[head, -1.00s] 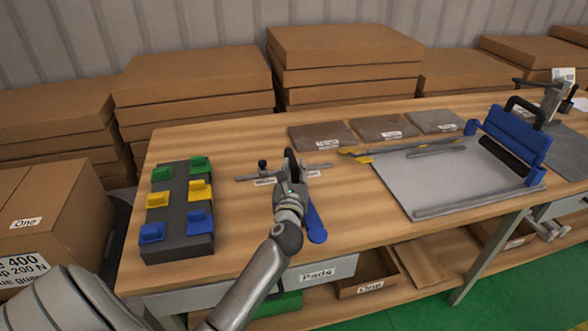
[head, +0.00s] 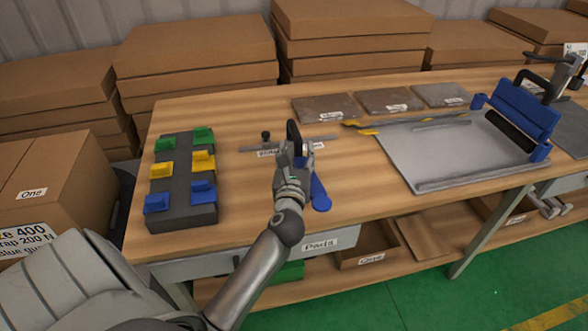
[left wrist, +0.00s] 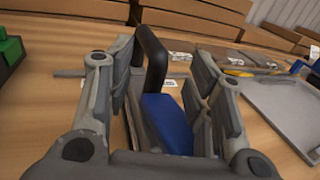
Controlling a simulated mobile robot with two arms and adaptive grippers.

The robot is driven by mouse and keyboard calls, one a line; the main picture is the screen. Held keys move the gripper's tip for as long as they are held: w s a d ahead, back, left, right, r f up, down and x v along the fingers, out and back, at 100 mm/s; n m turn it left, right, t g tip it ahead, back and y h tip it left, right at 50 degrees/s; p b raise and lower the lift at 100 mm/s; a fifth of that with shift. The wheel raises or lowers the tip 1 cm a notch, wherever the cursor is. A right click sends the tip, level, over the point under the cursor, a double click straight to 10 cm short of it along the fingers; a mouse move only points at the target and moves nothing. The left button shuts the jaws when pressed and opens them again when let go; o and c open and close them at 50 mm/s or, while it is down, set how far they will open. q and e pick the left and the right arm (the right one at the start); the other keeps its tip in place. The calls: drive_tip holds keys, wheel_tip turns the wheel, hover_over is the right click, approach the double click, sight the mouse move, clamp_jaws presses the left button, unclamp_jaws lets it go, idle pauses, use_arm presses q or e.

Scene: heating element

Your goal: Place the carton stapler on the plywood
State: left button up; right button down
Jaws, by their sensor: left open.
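The carton stapler, with a black arched handle (head: 293,134) and a blue lever (head: 320,193), is on the wooden bench near its front. My left gripper (head: 293,160) is open at the stapler and hides part of it. In the left wrist view the open fingers (left wrist: 165,100) stand on either side of the stapler's black handle (left wrist: 151,60) and blue part (left wrist: 167,123). Whether they touch it is unclear. Three flat sheets lie at the back of the bench: two brown (head: 328,107) (head: 389,100) and one grey (head: 441,95). I cannot read which is plywood.
A dark block (head: 181,190) with green, yellow and blue pieces stands at the left. A metal rail (head: 262,148) lies behind the stapler. A grey board (head: 440,155) with a blue clamp (head: 522,115) is at the right. Bare bench lies between stapler and grey board.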

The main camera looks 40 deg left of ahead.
use_arm(q)
drive_tip(key=v, duration=0.7)
drive_tip(key=shift+b, duration=0.4)
drive_tip(key=shift+s, duration=0.1)
